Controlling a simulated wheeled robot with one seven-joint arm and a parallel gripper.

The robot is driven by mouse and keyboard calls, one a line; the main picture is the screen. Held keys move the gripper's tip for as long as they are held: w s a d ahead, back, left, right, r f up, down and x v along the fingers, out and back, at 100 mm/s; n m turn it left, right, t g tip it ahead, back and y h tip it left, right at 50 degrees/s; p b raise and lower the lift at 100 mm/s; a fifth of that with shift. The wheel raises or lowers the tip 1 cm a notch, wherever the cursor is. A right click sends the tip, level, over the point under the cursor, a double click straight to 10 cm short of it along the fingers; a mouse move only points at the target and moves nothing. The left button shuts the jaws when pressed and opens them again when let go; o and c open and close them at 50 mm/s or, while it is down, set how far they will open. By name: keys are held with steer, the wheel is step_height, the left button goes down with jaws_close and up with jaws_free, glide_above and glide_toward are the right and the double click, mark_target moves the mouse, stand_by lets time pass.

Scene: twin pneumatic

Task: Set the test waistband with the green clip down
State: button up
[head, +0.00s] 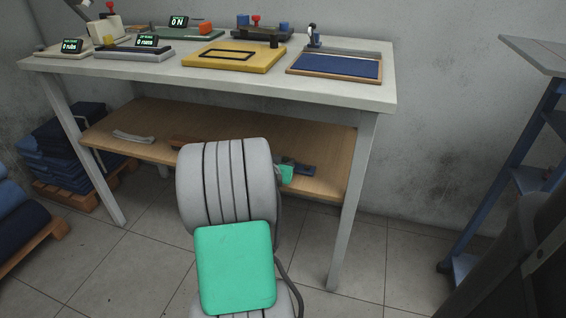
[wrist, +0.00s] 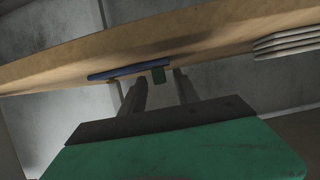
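The test waistband is a thin dark blue strip (wrist: 125,72) along the wooden shelf in the wrist view. Its small dark green clip (wrist: 158,75) shows at the strip's right end. My gripper (wrist: 160,84) has its two grey fingers apart, with the clip in view between their tips and a gap on both sides. I cannot tell how far the tips are from the clip, or whether the strip rests on the shelf. In the head view my gripper (head: 302,169) is at the right part of the lower shelf, partly behind my arm; the waistband cannot be made out there.
The wooden lower shelf (head: 230,135) bears a grey piece (head: 133,136) at left and a brown piece (head: 184,141). The tabletop (head: 340,95) above holds a yellow fixture (head: 235,55), a blue-topped tray (head: 335,65) and small displays. A table leg (head: 352,200) stands right of my arm.

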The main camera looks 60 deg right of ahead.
steer(key=shift+a+r+p, duration=0.25)
steer(key=shift+r+p, duration=0.1)
steer(key=shift+r, duration=0.05)
steer(key=p+v, duration=0.3)
steer(key=v, duration=0.8)
steer(key=w+a+f+n+t+y, duration=0.15)
steer(key=w+a+n+y, duration=0.35)
steer(key=a, duration=0.7)
steer(key=w+a+f+n+t+y, duration=0.1)
steer(key=w+a+f+n+y, duration=0.15)
steer(key=w+a, duration=0.7)
steer(key=s+a+n+g+y, duration=0.1)
steer(key=s+a+n+y, duration=0.2)
steer(key=a, duration=0.8)
steer(key=s+a+r+n+g+y, duration=0.1)
steer(key=s+a+n+y, duration=0.2)
steer(key=a, duration=0.9)
steer(key=s+n, duration=0.2)
steer(key=shift+s+a+r+n+g, duration=0.15)
steer(key=shift+s+r+n+g, duration=0.1)
steer(key=shift+n+g, duration=0.1)
